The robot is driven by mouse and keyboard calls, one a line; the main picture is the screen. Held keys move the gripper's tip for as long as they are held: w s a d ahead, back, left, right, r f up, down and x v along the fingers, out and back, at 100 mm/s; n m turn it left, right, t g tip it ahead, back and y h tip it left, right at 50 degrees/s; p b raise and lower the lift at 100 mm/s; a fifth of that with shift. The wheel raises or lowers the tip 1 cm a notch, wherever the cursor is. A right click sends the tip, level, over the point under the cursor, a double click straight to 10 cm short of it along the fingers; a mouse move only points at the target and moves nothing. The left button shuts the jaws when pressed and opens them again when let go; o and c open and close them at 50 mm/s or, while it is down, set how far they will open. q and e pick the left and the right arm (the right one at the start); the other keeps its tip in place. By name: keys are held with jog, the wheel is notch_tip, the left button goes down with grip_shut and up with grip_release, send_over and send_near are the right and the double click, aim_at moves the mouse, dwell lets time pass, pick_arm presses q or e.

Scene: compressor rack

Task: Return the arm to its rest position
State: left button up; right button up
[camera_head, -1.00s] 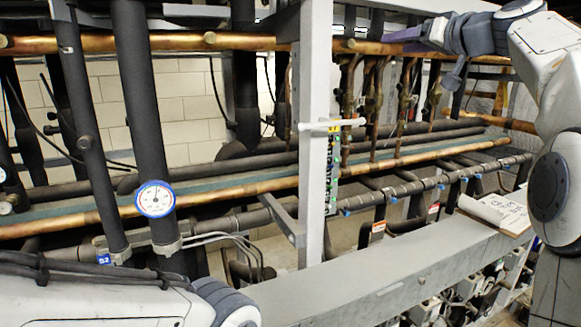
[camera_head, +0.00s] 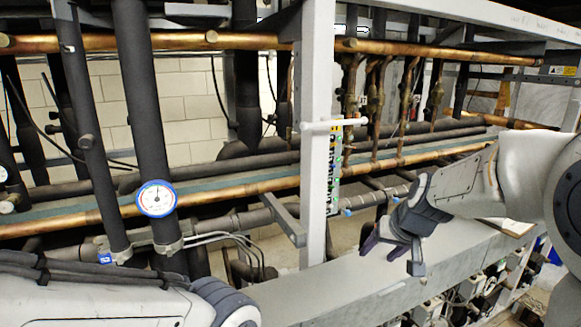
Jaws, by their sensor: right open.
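My right arm comes in from the right edge. Its gripper (camera_head: 390,252) is open and empty, with dark fingers spread and pointing down and to the left. It is in front of the grey beam (camera_head: 345,285) at the front of the rack; I cannot tell how far above it. My left arm (camera_head: 90,300) lies across the lower left corner. Its gripper does not show.
The grey upright post (camera_head: 316,150) stands left of my right gripper. Copper pipes (camera_head: 140,42) and black insulated pipes (camera_head: 140,110) fill the rack. A round gauge (camera_head: 156,198) hangs at left. A paper (camera_head: 514,227) on the beam is mostly hidden by my right arm.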

jog(key=s+a+f+n+g+h, duration=0.1)
jog(key=s+f+g, duration=0.1)
jog(key=s+f, duration=0.55)
jog(key=s+f+n+g, duration=0.1)
jog(key=s+f, duration=0.4)
jog(key=s, duration=0.5)
jog(key=s+a+f+n+g+b, duration=0.1)
jog(key=s+a+f+n+b, duration=0.2)
jog(key=s+a+b, duration=0.3)
jog(key=s+a+f+n+g+b, duration=0.2)
jog(key=s+a+f+n+b, duration=0.1)
jog(key=s+a+b, duration=0.3)
jog(key=shift+s+a+f+n+y+b, duration=0.3)
jog(key=shift+s+a+n+b, duration=0.25)
jog(key=shift+a, duration=0.35)
jog(key=shift+w, duration=0.15)
jog(key=shift+c, duration=1)
jog(key=shift+a, duration=0.1)
jog(key=shift+c, duration=0.3)
